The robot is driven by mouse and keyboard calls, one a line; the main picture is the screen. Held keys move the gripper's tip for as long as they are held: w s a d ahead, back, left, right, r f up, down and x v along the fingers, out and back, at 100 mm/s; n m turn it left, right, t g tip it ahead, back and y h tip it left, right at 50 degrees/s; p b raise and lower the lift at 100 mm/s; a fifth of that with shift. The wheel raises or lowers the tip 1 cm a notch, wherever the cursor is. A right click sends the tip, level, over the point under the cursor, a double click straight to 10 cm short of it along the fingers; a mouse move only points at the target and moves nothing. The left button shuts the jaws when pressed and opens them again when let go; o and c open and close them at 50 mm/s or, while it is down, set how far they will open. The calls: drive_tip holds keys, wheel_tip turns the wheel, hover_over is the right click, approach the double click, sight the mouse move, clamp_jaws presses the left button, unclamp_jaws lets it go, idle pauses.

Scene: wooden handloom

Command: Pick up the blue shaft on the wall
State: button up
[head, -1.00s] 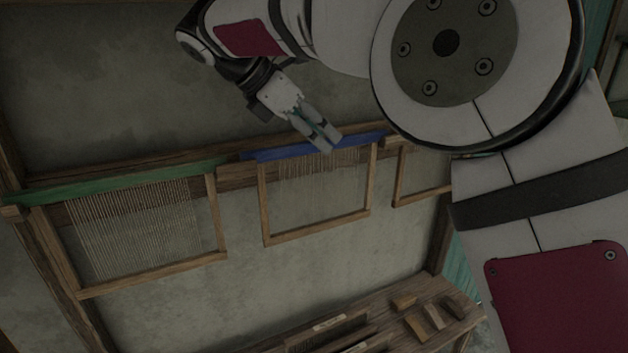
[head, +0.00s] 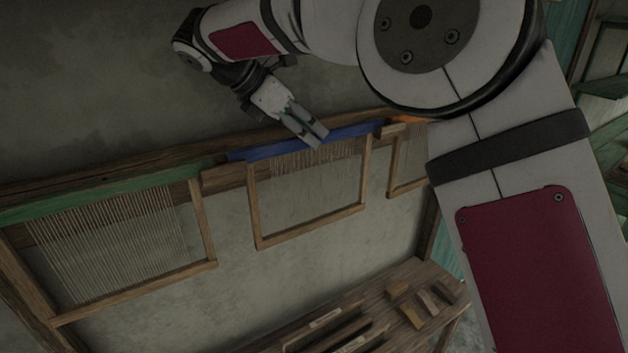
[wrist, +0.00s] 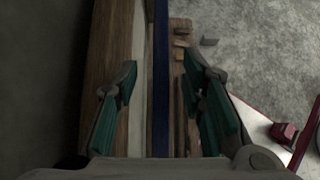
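The blue shaft (head: 268,150) hangs on the wall as the top bar of a wooden frame with many thin strings. My gripper (head: 315,138) is in front of and over the shaft's middle in the head view, and covers part of it. In the wrist view the blue shaft (wrist: 161,75) runs as a narrow upright strip between the two green-padded fingers of my gripper (wrist: 163,108). The fingers are wide apart, with room on both sides of the strip. Whether the shaft lies at fingertip depth cannot be told.
A green shaft (head: 120,187) with its strings hangs to the left on the wall. An orange-topped frame (head: 408,119) is to the right, partly behind my arm. A wooden bench (head: 375,300) with small blocks and combs stands below. The wall above is bare.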

drive_tip(key=shift+p+x, duration=0.35)
drive_tip(key=shift+x, duration=1.15)
drive_tip(key=shift+c, duration=0.3)
clamp_jaws()
drive_tip(key=shift+r, duration=0.15)
